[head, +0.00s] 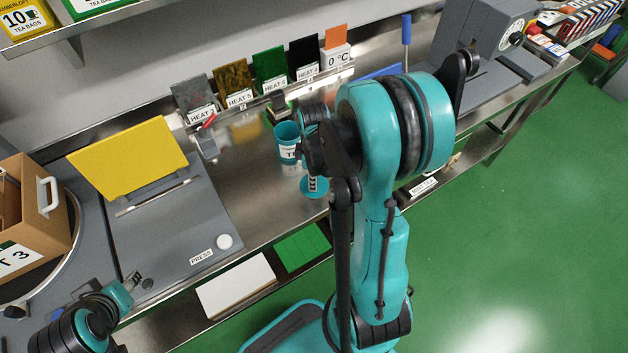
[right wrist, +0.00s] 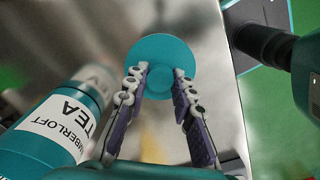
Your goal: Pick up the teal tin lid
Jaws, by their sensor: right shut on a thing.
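The teal tin lid (right wrist: 160,62) is a round disc with a central knob. In the right wrist view my right gripper (right wrist: 160,82) has its fingers on either side of the knob, shut on it. In the head view the lid (head: 314,192) shows under the right gripper (head: 313,183), partly covered by it. I cannot tell whether the lid touches the counter. The teal tea tin (head: 287,140) stands upright beside it, its top open; its label reads "Amberloft Tea" in the right wrist view (right wrist: 50,135). My left gripper (head: 145,282) is at lower left, its jaw state unclear.
A grey press (head: 165,235) with a raised yellow plate (head: 128,158) lies left of the tin. Several heat sample cards (head: 235,85) stand along the back. A cardboard box (head: 50,190) is far left. A grey machine (head: 480,40) stands at the back right.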

